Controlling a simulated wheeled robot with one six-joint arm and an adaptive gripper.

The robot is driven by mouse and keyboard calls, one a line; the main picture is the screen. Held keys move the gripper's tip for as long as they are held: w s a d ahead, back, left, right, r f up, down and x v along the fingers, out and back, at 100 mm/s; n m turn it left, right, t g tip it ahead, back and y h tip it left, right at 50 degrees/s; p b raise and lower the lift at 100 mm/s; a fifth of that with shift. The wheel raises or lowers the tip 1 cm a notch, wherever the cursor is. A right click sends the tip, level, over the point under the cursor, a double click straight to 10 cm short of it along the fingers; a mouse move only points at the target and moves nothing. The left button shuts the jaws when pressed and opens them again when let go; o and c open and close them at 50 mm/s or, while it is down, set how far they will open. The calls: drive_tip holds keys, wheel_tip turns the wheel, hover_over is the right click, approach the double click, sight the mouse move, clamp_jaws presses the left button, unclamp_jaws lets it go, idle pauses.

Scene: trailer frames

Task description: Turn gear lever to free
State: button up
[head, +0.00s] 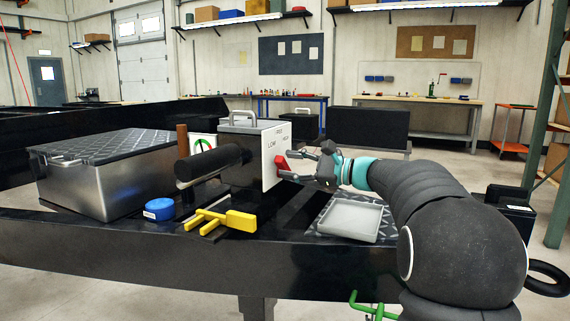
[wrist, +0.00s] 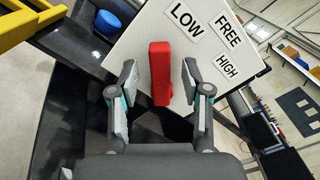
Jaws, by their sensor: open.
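The red gear lever (wrist: 160,72) stands out from a white panel (wrist: 205,60) marked LOW, FREE and HIGH. In the wrist view the lever points up, nearest the LOW label (wrist: 187,20); the FREE label (wrist: 228,30) is to its right and HIGH (wrist: 228,66) is further round. My gripper (wrist: 160,90) is open, with one finger on each side of the lever and a visible gap on both sides. In the head view the lever (head: 282,163) sits on the panel's face, just left of my gripper (head: 305,163). Which label the lever is set to I cannot tell for sure.
A black cylinder (head: 208,165) is left of the panel. A green handle (head: 372,307) is below my arm.

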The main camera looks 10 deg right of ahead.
drive_tip(key=shift+x, duration=1.05)
clamp_jaws()
